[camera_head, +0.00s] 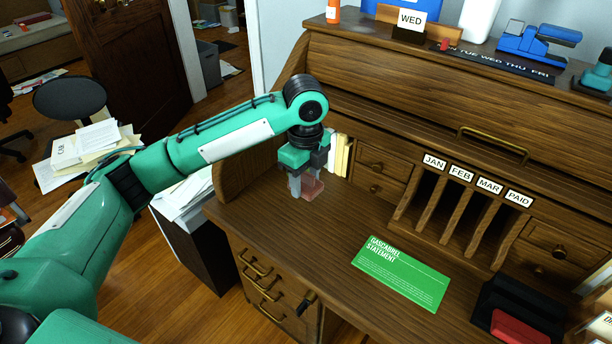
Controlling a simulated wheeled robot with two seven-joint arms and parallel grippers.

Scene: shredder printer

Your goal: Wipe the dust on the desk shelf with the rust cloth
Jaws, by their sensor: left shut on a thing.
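My left gripper (305,189) points down over the left part of the wooden desk's writing surface (320,235). It is shut on a small reddish cloth (314,188), partly hidden by the fingers. The cloth is at or just above the wood; I cannot tell whether it touches. The desk's upper shelf (345,33) runs along the top at the back. I cannot make out dust on either surface. My right gripper is not in view.
A green statement card (401,273) lies on the desk. Labelled pigeonholes (455,212) stand behind it. A black tray with a red item (518,325) is at lower right. Books (341,155) stand beside the gripper. A WED sign (411,20) and blue stamp device (535,45) sit on top.

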